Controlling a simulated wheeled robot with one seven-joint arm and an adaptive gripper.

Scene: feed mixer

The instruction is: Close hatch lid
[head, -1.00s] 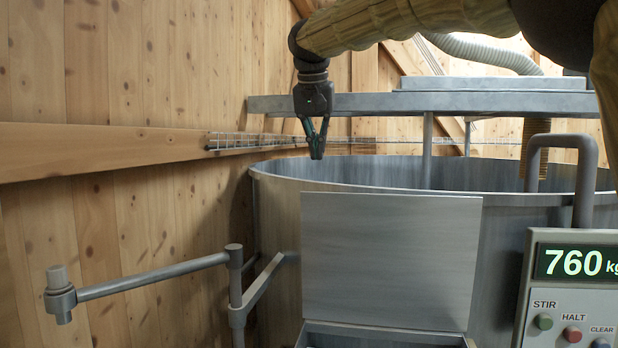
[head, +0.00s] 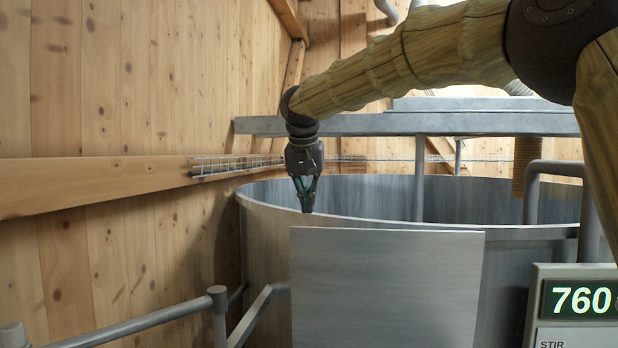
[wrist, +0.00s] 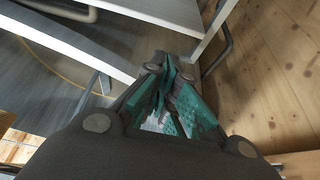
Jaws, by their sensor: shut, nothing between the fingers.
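The hatch lid (head: 387,290) is a flat grey metal panel standing raised in front of the round mixer tub (head: 262,215). Its lower edge is below the head view. My gripper (head: 306,210) points down with its fingers together and empty. In the head view it appears just above the lid's top left corner, by the tub's rim, and I see no contact with the lid. In the wrist view the teal finger pads (wrist: 175,85) meet, with pale metal edges and the wooden floor beyond them.
A grey pipe rail (head: 218,310) stands left of the lid. A control panel (head: 580,305) reading 760 stands at the right. A metal beam (head: 400,124) crosses over the tub. A wooden wall with a horizontal beam (head: 90,185) bounds the left side.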

